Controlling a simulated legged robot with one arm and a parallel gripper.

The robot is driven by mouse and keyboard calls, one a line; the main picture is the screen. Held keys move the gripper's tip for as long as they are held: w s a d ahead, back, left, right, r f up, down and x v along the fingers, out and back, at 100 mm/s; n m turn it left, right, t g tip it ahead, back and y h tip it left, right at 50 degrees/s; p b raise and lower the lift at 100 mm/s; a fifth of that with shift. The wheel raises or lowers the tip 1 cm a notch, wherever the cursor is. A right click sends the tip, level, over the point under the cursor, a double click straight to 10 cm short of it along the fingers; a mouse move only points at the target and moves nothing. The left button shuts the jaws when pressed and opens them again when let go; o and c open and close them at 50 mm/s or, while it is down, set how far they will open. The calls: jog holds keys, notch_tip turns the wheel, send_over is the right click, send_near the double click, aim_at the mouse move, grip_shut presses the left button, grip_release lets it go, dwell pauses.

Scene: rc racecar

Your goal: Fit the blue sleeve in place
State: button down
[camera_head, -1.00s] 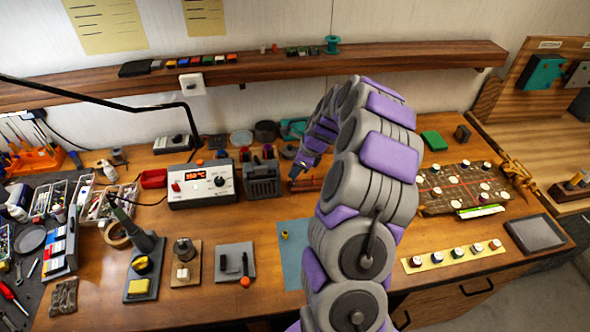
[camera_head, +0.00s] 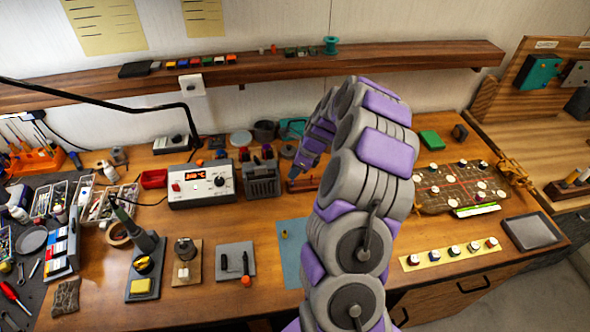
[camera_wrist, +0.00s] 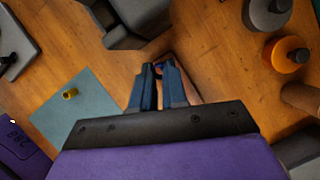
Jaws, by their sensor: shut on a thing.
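My gripper (camera_wrist: 160,68) points down at the bench in the wrist view, its blue fingers close together. A small dark blue piece, seemingly the blue sleeve (camera_wrist: 159,69), shows between the fingertips; the fingers hide most of it. In the head view my gripper (camera_head: 297,172) is low near the back of the bench, above or beside a reddish-brown block (camera_head: 303,185). Part of a brown block also shows behind the fingertips in the wrist view (camera_wrist: 187,78). I cannot tell whether the sleeve touches anything.
A teal mat (camera_head: 290,262) with a small yellow ring (camera_head: 284,235) lies in front of the gripper. A grey tool holder (camera_head: 262,180) and a soldering station (camera_head: 202,185) stand to the left. A shelf (camera_head: 440,56) runs above the bench.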

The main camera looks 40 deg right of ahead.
aim_at(295, 186)
jog(key=shift+f, duration=0.15)
jog(key=shift+f, duration=0.7)
jog(key=shift+d+f+p, duration=0.1)
jog(key=shift+f+p, duration=0.3)
jog(key=shift+f, duration=0.6)
jog(key=shift+f, duration=0.35)
jog(key=shift+f, duration=0.1)
jog(key=c, duration=1.1)
grip_release()
jog(key=shift+o, duration=0.5)
jog(key=o, duration=0.3)
